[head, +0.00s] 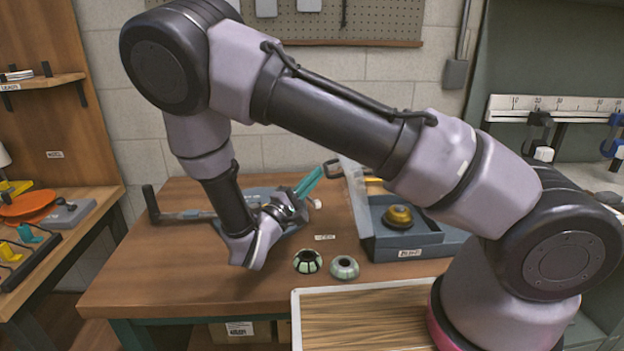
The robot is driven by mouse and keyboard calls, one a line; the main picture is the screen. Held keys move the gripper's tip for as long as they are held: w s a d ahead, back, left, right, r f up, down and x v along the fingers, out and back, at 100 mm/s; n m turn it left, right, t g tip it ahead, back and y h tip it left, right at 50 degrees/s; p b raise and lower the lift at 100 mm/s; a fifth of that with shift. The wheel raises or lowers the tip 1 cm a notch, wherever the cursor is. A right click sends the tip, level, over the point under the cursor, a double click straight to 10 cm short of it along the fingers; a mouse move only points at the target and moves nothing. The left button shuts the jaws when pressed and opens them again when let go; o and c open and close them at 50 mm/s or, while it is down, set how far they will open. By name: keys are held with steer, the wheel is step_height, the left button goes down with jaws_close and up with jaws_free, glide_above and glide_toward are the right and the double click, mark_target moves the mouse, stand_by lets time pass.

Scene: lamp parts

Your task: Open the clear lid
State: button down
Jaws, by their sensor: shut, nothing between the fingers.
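A blue-grey box (403,243) with a label on its front stands on the right part of the wooden table. Its clear lid (353,200) is a see-through panel standing up at the box's left side, leaning slightly left. The box's front left is uncovered, and a brass round part (398,217) shows inside. My arm hides the back right of the box and the lid's upper end.
Two small green-and-dark round shades (307,261) (344,267) stand on the table between my gripper and the box's front. A white-rimmed tray (296,318) is in front. The table's left front is clear.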

steer(key=d+r+m+g+y, duration=0.1)
steer(key=d+r+m+g, duration=0.2)
steer(key=d+r, duration=0.1)
steer(key=shift+d+r+m+y, duration=0.15)
steer(key=shift+d+m+y, duration=0.2)
steer(key=shift+d, duration=0.35)
